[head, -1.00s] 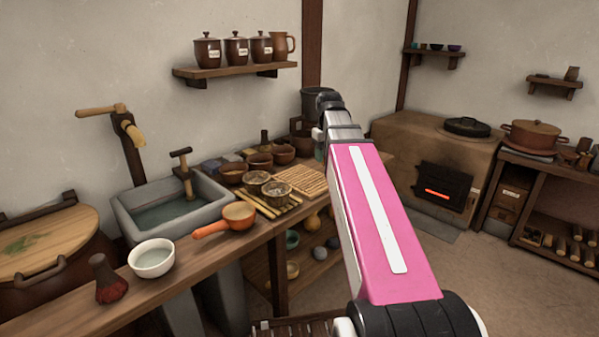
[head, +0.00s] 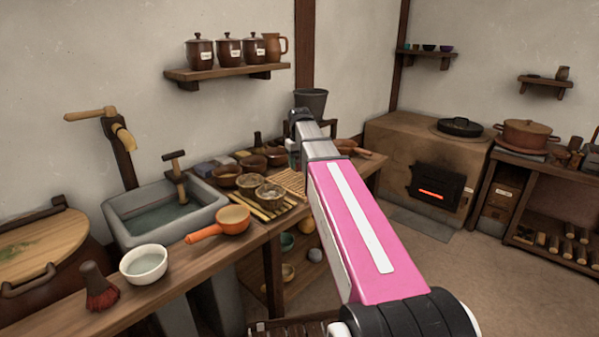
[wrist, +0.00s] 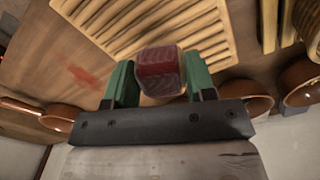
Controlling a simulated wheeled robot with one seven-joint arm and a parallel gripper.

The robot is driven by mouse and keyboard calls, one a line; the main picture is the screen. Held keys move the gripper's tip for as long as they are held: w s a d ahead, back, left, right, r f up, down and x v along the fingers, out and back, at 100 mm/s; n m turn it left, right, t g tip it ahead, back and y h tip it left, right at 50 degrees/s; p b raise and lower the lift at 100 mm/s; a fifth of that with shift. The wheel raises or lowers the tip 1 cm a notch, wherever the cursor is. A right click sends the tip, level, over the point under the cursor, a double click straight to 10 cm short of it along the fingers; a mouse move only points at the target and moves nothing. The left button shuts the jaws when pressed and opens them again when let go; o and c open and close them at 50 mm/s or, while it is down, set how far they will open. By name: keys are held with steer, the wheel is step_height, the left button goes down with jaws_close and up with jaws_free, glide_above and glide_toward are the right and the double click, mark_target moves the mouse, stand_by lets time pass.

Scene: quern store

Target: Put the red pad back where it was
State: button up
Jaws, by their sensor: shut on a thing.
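The red pad (wrist: 158,72) is a small dark red block. In the wrist view it sits between the two green fingers of my gripper (wrist: 158,85), which is shut on it. Below the pad lies a slatted wooden rack (wrist: 95,18) on the brown worktop; I cannot tell whether the pad touches it. A red smear (wrist: 88,76) marks the worktop left of the pad. In the head view my arm hides the pad and most of the gripper, near the right end of the worktop. Several pale and dark blocks (head: 205,170) stand behind the sink end of the bowls.
Brown bowls (head: 227,176) and two small cups on slats stand left of the gripper. An orange-handled pan (head: 232,219), a white bowl (head: 144,264) and a red-bristled brush (head: 98,288) are nearer. A dark pot (head: 311,102) stands behind the arm. A stove (head: 415,160) is right.

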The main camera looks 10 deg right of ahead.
mark_target(299, 171)
steer(key=shift+f, duration=1.75)
steer(key=shift+f, duration=0.15)
steer(key=o, duration=1)
steer(key=shift+c, duration=0.2)
